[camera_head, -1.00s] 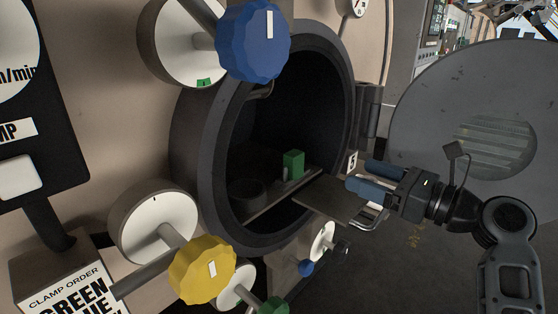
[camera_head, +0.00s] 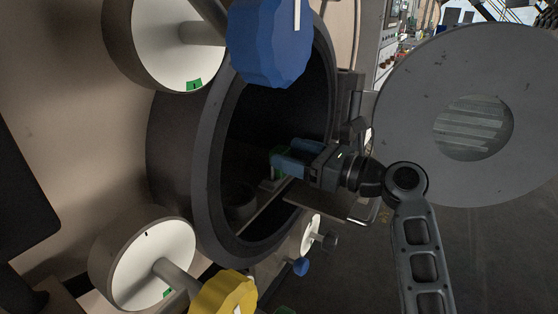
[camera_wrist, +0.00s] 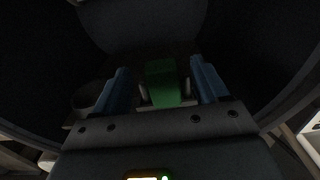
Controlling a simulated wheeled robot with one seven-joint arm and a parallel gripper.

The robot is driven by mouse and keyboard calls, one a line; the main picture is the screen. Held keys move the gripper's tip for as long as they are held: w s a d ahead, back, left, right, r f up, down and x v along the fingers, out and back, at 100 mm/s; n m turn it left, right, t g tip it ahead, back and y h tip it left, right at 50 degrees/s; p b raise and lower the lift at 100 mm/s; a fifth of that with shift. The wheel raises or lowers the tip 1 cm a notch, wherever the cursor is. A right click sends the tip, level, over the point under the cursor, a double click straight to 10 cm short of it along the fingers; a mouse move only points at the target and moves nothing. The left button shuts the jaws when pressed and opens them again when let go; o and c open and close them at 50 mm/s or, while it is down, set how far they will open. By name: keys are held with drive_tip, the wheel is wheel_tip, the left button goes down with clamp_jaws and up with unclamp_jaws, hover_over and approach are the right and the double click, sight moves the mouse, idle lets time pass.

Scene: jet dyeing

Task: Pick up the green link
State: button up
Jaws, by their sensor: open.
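The green link (camera_wrist: 163,82) is a small green block standing on a shelf inside the dark round opening of the machine. In the wrist view it lies between the two blue fingers of my gripper (camera_wrist: 163,88), with a gap on each side. In the head view my gripper (camera_head: 284,162) reaches into the opening and hides most of the green link; a small green part (camera_head: 277,175) shows by the fingers. My gripper is open. I cannot tell from the head view how deep the fingers sit around the link.
The thick dark rim (camera_head: 207,190) of the opening surrounds my gripper. A dark round cup (camera_wrist: 88,96) stands left of the link. A blue knob (camera_head: 268,45) and a yellow knob (camera_head: 224,294) stick out in front. The round grey door (camera_head: 400,130) stands open at the right.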

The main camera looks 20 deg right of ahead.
drive_tip(key=shift+x, duration=1.05)
drive_tip(key=c, duration=1.1)
drive_tip(key=shift+r, duration=0.1)
